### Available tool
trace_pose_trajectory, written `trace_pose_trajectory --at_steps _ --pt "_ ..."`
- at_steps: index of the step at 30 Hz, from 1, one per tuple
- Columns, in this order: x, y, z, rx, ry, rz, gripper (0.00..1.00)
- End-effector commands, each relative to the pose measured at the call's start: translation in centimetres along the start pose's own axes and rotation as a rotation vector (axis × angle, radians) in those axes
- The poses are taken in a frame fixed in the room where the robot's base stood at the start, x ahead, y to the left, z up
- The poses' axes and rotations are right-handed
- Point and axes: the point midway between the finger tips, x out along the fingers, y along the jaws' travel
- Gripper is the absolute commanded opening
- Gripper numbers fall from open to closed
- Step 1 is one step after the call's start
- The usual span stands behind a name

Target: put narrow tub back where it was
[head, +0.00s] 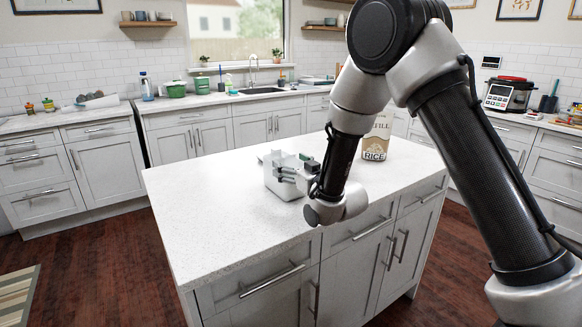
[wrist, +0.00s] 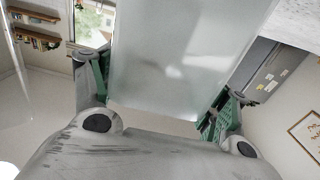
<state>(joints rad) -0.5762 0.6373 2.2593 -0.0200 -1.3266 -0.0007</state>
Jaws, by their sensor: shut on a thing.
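The narrow tub (head: 281,187) is a pale, boxy container at the middle of the island in the head view. In the wrist view the tub (wrist: 185,55) is a frosted, see-through wall that fills the space between my fingers. My gripper (head: 301,172) is shut on it, with a green-padded finger on each side in the wrist view (wrist: 158,92). The tub looks upright at the island top; I cannot tell whether its base touches the surface. My wrist and fingers hide its right side in the head view.
The white island top (head: 215,215) is mostly clear around the tub. A rice bag (head: 376,146) stands at the back right, behind my arm. Back counters hold a green pot (head: 175,90), a sink with a faucet (head: 253,70) and a red-lidded cooker (head: 508,95).

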Motion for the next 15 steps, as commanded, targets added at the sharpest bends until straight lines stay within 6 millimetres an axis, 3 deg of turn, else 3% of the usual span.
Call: trace_pose_trajectory --at_steps 7,8,11,15 --pt "0.01 0.0 0.28 0.0 -0.001 0.0 0.26" --pt "0.01 0.0 0.24 0.0 -0.001 0.0 0.81" --pt "0.0 0.0 0.23 0.0 -0.001 0.0 0.97" --pt "0.01 0.0 0.22 0.0 -0.001 0.0 0.97"
